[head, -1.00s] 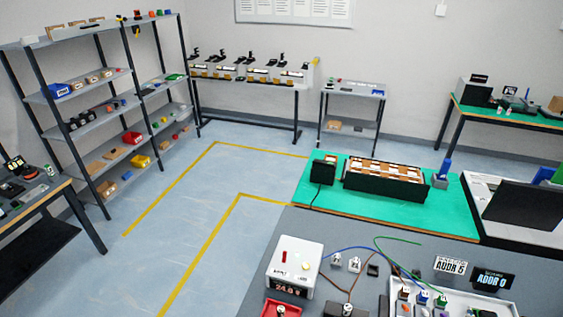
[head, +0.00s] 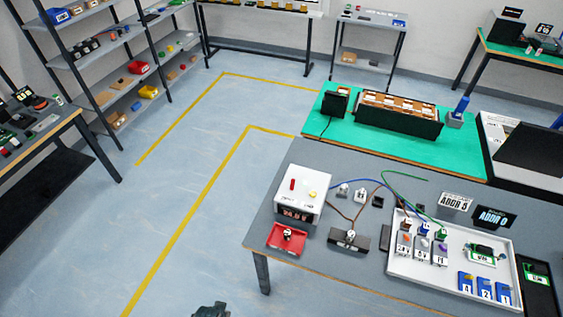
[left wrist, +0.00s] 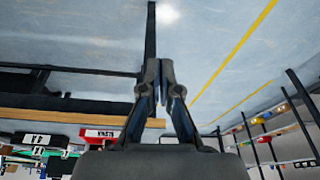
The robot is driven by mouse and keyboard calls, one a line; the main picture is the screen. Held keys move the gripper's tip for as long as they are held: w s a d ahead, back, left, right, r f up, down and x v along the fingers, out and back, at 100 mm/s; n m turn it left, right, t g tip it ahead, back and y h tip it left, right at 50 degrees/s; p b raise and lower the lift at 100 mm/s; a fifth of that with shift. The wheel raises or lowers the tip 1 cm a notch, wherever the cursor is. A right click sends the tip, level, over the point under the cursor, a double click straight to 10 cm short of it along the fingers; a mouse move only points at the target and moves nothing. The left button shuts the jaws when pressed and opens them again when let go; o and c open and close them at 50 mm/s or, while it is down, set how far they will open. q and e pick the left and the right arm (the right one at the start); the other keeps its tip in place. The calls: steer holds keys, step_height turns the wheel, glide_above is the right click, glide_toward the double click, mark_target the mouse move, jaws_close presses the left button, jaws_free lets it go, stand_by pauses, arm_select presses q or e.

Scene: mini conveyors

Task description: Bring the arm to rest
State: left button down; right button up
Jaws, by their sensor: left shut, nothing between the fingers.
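My left gripper (left wrist: 158,98) is shut and empty in the left wrist view, its two dark fingers together in front of the floor. In the head view, a small dark piece of my own arm or gripper (head: 211,310) shows at the bottom edge, left of the grey table; its fingers cannot be made out there. My right gripper is not in view.
A grey table (head: 285,170) holds a white power supply box (head: 301,189), a red tray (head: 289,238) and a white tray (head: 397,262) with modules. Behind is a green mat (head: 350,143). Shelves (head: 85,40) stand at left. The floor (head: 170,230) between is clear.

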arm_select(q)
steer(key=s+f+g+b, duration=0.15)
steer(key=s+f, duration=0.25)
steer(key=f, duration=0.9)
steer(key=s+f+b, duration=0.3)
steer(key=s+f, duration=0.1)
steer(key=f, duration=1)
steer(key=s+a+f+b, duration=0.2)
steer(key=s+a+f, duration=0.1)
steer(key=s+f, duration=0.8)
steer(key=shift+s+a+f, duration=0.2)
steer(key=shift+s+f, duration=0.05)
steer(key=shift+s, duration=0.85)
steer(key=shift+g, duration=0.25)
